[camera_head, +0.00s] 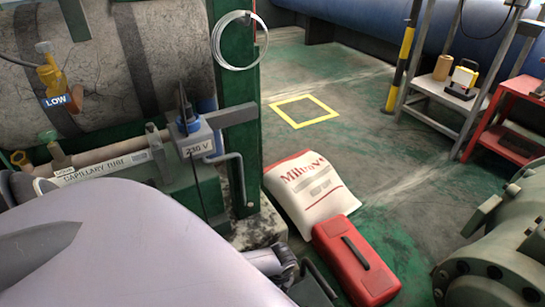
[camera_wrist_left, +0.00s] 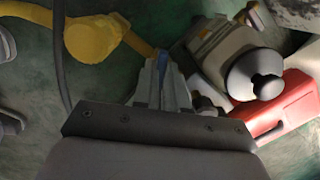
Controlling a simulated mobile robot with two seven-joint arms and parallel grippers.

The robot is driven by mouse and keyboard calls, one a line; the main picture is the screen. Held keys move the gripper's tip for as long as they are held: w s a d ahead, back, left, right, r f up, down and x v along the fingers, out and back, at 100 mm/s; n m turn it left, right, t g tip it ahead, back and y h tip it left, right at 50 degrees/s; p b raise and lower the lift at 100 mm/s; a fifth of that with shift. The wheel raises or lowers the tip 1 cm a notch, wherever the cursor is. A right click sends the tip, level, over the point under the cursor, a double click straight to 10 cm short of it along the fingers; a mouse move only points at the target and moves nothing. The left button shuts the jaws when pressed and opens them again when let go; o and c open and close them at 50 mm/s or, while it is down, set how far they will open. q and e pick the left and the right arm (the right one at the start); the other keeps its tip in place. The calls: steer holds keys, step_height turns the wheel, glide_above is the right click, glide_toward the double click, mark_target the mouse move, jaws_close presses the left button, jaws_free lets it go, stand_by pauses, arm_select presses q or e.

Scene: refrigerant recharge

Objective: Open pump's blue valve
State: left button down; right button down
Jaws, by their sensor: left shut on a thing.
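In the head view my pale left arm covers the lower left and hides the gripper and valve. Dark and grey parts (camera_head: 283,264) show at the arm's edge, perhaps the pump. My right gripper is in no view.
A red case (camera_head: 355,260) and a white bag (camera_head: 312,193) lie on the floor right of my arm. Machinery with a capillary tube label (camera_head: 105,168) is at left. A green flanged machine (camera_head: 500,255) is at right. Floor around the yellow square (camera_head: 303,111) is clear.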

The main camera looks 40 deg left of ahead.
arm_select(q)
steer(key=shift+d, duration=0.1)
steer(key=shift+w+r+n, duration=0.1)
steer(key=shift+n, duration=0.5)
steer(key=shift+n+p, duration=0.3)
steer(key=shift+n, duration=0.6)
steer(key=shift+n, duration=0.6)
steer(key=shift+n+g, duration=0.3)
steer(key=shift+n, duration=0.6)
